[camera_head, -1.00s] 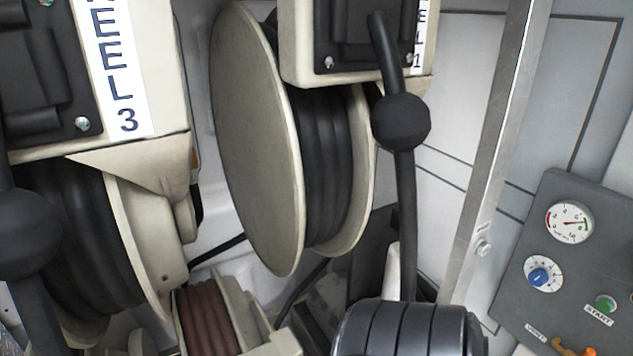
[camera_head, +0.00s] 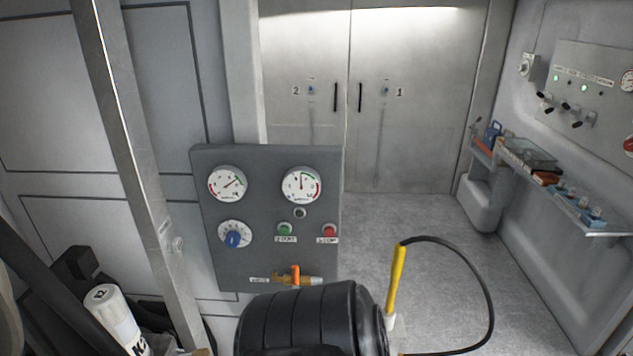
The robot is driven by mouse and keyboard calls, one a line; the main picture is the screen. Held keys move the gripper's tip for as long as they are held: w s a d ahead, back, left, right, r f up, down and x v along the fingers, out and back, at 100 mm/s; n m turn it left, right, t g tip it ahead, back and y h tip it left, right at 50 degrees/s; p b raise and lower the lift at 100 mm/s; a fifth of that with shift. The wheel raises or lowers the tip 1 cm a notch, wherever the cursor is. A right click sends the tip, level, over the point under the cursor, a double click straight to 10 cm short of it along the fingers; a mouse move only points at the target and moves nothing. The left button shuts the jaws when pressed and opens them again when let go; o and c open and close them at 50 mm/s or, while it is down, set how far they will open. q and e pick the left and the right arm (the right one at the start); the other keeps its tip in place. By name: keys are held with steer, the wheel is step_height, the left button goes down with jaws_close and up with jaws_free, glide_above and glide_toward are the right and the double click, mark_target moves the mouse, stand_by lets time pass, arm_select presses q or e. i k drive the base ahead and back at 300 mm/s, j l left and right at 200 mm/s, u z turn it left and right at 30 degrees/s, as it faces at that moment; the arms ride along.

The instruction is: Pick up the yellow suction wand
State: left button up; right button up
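The yellow suction wand (camera_head: 397,280) stands nearly upright, leaning slightly, to the right of the grey control panel. A black hose (camera_head: 488,290) leaves its top, arcs to the right and curls back down. Its lower end meets a small white piece (camera_head: 390,321), partly hidden behind a black ribbed round part in the foreground. Neither of my grippers shows in this view, and nothing is seen touching the wand.
The control panel (camera_head: 265,262) carries gauges, buttons and an orange-handled valve. Closed double doors (camera_head: 350,130) are behind. A shelf (camera_head: 600,231) with small items lines the right wall. Grey floor (camera_head: 440,225) is clear. A white cylinder (camera_head: 115,318) is at lower left.

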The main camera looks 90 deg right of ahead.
mark_target(388, 311)
steer(key=z, duration=3.3)
